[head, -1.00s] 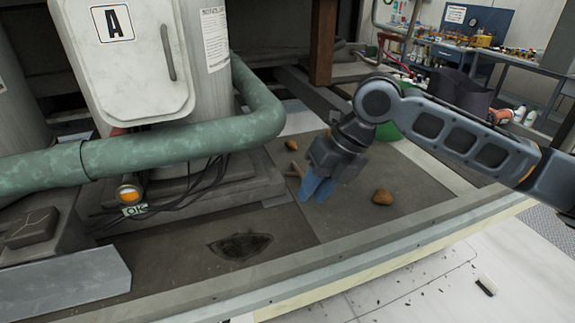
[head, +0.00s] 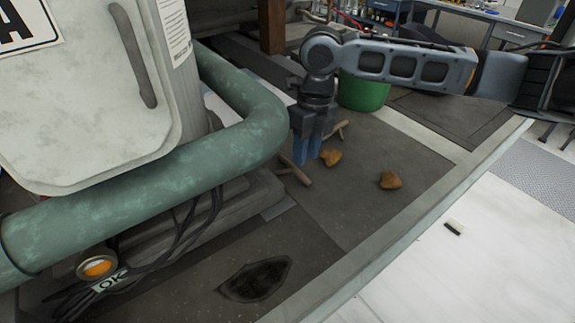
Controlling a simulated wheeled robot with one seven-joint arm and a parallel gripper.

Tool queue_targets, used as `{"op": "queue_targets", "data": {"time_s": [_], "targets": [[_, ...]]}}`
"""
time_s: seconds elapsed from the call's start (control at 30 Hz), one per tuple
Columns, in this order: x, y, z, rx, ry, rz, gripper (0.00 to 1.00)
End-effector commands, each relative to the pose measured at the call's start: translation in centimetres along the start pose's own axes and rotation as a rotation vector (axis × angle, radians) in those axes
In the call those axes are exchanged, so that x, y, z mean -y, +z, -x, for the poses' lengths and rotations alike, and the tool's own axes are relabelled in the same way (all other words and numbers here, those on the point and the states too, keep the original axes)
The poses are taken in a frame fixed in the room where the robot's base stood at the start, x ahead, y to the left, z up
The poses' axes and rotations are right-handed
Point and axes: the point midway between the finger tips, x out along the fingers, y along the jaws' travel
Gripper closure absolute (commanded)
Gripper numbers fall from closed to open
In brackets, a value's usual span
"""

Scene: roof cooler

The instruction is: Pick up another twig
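One brown twig (head: 296,172) lies on the dark roof panel just below and left of my gripper's fingertips. Another forked twig (head: 337,130) lies to the right of and behind my gripper. My gripper (head: 307,158) points down with its two blue fingers a little apart and nothing visible between them. Its tips overlap the near twig's upper end in the picture; I cannot tell whether they touch it.
Brown leaf-like pieces lie right of my gripper (head: 331,157) and farther right (head: 390,180). A green bucket (head: 363,93) stands behind. A thick green pipe (head: 235,110) curves close on the left. A dark patch (head: 255,279) marks the panel in front.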

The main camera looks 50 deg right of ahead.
Motion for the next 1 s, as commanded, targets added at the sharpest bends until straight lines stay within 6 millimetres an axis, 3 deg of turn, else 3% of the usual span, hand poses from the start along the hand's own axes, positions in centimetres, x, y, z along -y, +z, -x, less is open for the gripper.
{"op": "queue_targets", "data": {"time_s": [0.4,0.7,1.0], "targets": [[-0.1,-0.1,-5.0,-0.001,0.001,0.000,0.71],[-0.1,-0.1,-5.6,0.001,0.000,0.001,0.71],[-0.1,-0.1,-5.6,0.001,0.000,0.001,0.98]]}}
